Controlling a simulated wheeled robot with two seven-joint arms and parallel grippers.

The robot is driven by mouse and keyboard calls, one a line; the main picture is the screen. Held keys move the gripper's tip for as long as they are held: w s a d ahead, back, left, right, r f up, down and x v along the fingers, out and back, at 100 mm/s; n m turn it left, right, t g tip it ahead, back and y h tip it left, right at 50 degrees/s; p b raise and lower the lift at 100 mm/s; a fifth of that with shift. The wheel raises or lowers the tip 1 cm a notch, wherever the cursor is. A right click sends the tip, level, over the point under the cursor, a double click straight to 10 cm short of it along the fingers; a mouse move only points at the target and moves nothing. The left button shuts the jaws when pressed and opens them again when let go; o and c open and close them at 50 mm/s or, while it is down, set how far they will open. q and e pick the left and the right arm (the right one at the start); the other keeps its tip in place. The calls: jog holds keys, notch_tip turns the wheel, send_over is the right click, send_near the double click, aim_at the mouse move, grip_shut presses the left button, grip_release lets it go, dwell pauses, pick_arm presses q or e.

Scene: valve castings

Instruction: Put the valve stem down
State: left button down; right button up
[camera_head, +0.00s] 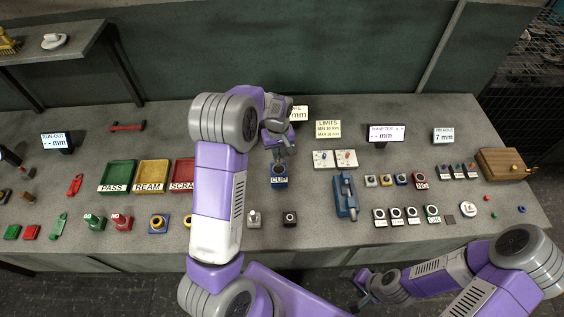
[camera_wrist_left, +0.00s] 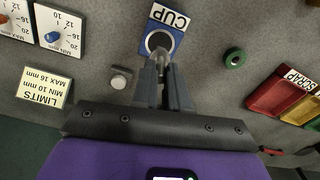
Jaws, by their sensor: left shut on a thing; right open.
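My left gripper (camera_head: 283,153) is above the blue block marked CUP (camera_head: 279,181), near the middle of the bench. In the left wrist view its fingers (camera_wrist_left: 162,70) are close together, just short of the dark round opening of the CUP block (camera_wrist_left: 174,24). They are shut on the valve stem, which is mostly hidden between them. I cannot tell whether the stem touches the cup. My right gripper (camera_head: 365,287) is open and empty, low in front of the bench.
A LIMITS card (camera_head: 328,129) and a panel with two dials (camera_head: 335,159) stand behind and to the right of the cup. A blue fixture (camera_head: 345,195) is to the right. PASS (camera_head: 117,176), REAM and SCRAP trays lie left. A green ring (camera_wrist_left: 235,58) is near the cup.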

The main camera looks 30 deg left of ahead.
aim_at(278, 161)
pick_arm(q)
jog(key=shift+s+f, duration=0.15)
jog(key=shift+f, duration=0.7)
notch_tip(278, 161, down, 5)
jog(key=shift+r, duration=0.2)
jog(key=shift+w+f, duration=0.15)
jog(key=shift+w, duration=0.05)
jog(key=shift+f, duration=0.2)
jog(key=c, duration=1.1)
grip_release()
jog(key=shift+c, duration=0.2)
jog(key=shift+r, duration=0.2)
